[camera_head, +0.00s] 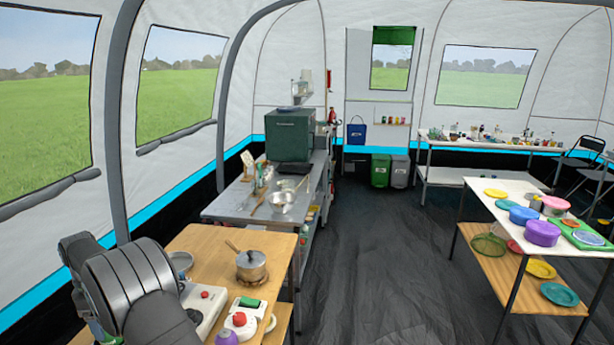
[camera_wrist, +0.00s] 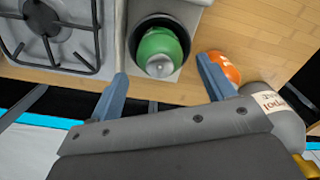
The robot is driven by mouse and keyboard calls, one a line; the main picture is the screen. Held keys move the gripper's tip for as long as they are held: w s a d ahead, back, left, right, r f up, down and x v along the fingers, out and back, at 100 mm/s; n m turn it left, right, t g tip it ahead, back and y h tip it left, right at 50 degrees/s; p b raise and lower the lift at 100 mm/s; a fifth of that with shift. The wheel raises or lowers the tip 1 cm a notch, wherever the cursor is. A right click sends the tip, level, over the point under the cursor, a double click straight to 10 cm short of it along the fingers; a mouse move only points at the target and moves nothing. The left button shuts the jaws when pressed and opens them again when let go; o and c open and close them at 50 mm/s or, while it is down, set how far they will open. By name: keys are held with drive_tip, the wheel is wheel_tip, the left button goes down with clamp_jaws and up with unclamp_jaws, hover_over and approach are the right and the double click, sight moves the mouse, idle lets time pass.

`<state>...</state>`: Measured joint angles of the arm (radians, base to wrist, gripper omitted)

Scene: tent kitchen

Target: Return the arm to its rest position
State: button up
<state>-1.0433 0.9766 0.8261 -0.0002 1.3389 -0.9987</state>
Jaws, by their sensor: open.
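My arm (camera_head: 135,290) fills the lower left of the head view, bent over the near wooden table; my gripper's fingers cannot be made out there. In the wrist view my gripper (camera_wrist: 162,70) is open, its two blue-grey fingers wide apart. A round green thing (camera_wrist: 160,45) with a silvery end sits in a dark round opening, seen between the fingers and apart from both. Nothing is held.
In the wrist view, a stove (camera_wrist: 50,30) lies left; an orange thing (camera_wrist: 225,66) and a grey labelled cylinder (camera_wrist: 272,115) lie right. In the head view, a pot (camera_head: 251,266) stands on the wooden table (camera_head: 215,240). The dark floor (camera_head: 365,250) is clear.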

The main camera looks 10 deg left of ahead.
drive_tip(key=shift+f, duration=0.5)
wheel_tip(320, 180, down, 3)
drive_tip(key=shift+r, duration=0.1)
wheel_tip(320, 180, up, 12)
wheel_tip(320, 180, down, 11)
drive_tip(key=shift+f, duration=0.15)
wheel_tip(320, 180, up, 4)
drive_tip(key=shift+f, duration=0.15)
drive_tip(key=w+d+r, duration=0.5)
drive_tip(key=d+r, duration=0.2)
drive_tip(key=d, duration=0.3)
drive_tip(key=s+d+f+m, duration=0.3)
drive_tip(key=s+d+m, duration=0.2)
drive_tip(key=s+d, duration=0.6)
drive_tip(key=s+a+f, duration=0.4)
drive_tip(key=a+f, duration=0.2)
drive_tip(key=a, duration=0.1)
drive_tip(key=shift+a, duration=0.3)
